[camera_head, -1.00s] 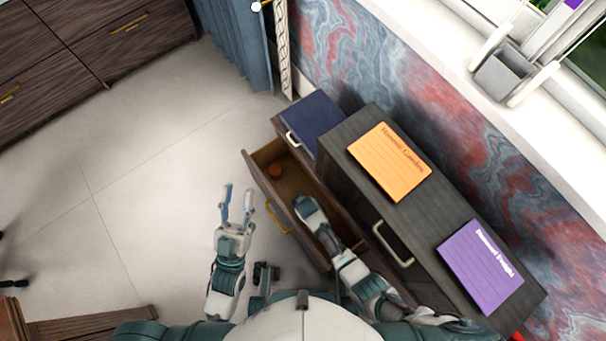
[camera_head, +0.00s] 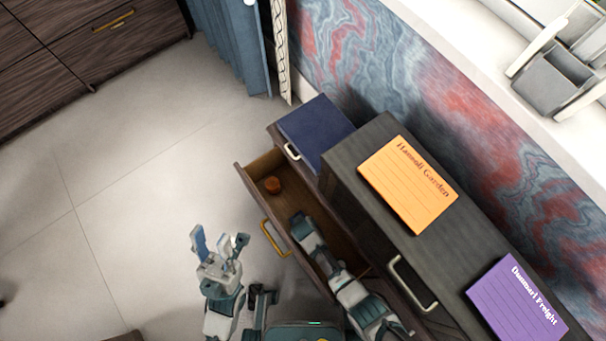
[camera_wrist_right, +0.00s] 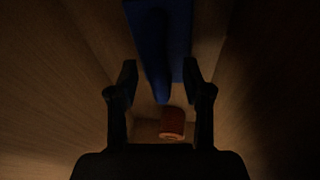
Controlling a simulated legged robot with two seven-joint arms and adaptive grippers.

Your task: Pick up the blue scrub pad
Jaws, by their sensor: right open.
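A blue object (camera_wrist_right: 165,30), seemingly the blue scrub pad, lies in the dark wooden drawer in the right wrist view. It runs from the top edge down between my right gripper's fingers (camera_wrist_right: 159,80). These are open, one on each side of it; I cannot tell whether they touch it. My left gripper (camera_head: 219,244) is open and empty, left of the drawer above the floor.
A reddish-brown round item (camera_head: 272,185) lies at the drawer's far end; it also shows in the right wrist view (camera_wrist_right: 172,123). The grey cabinet (camera_head: 345,157) carries an orange folder (camera_head: 408,184) and a purple folder (camera_head: 517,302). A dark blue book (camera_head: 316,131) lies behind the drawer. Floor at left is clear.

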